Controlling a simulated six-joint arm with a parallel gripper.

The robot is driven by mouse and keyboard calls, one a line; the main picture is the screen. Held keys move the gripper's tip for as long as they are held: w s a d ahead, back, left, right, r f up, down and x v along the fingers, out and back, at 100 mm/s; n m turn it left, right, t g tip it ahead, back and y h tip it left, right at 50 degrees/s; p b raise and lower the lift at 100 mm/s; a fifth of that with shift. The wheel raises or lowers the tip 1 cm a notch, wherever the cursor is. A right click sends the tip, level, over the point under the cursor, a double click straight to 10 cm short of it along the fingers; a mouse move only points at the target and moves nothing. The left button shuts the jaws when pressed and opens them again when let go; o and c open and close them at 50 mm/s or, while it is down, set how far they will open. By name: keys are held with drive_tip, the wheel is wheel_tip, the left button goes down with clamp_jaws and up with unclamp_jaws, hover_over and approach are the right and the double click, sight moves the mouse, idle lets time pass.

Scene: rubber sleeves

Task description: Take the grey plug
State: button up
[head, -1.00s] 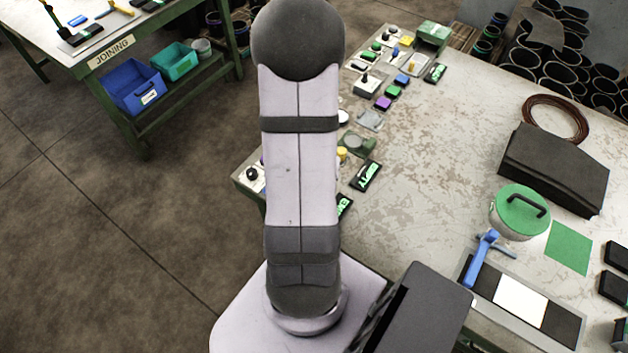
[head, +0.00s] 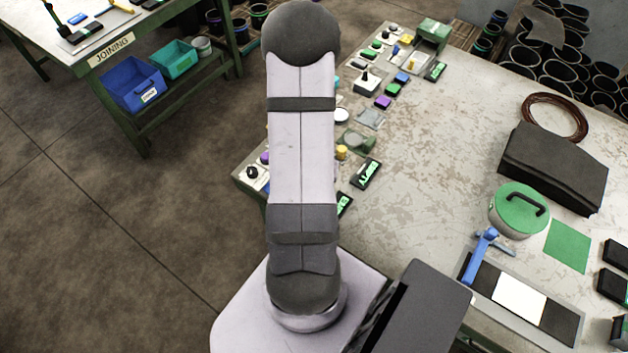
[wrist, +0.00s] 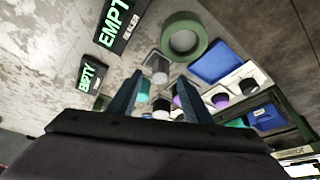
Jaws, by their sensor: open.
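My gripper (wrist: 160,92) shows in the wrist view with its two dark blue-grey fingers apart and nothing held between them. A small greyish block with a dark top (wrist: 156,68) lies just beyond the fingertips; I cannot tell whether it is the grey plug. Between and beside the fingers are a teal plug (wrist: 143,90), a purple plug (wrist: 178,101) and dark plugs on pale bases, such as a black one (wrist: 248,86). In the head view my arm hides the gripper and part of this row.
A green ring (wrist: 184,37) and a blue tray (wrist: 222,60) lie beyond the fingers. Dark EMPTY signs (wrist: 122,22) stand at left. In the head view, several coloured plugs (head: 383,102) line the worktable's (head: 440,150) left edge; its middle is mostly clear.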

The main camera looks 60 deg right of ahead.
drive_tip(key=shift+x, duration=1.4)
drive_tip(key=c, duration=1.1)
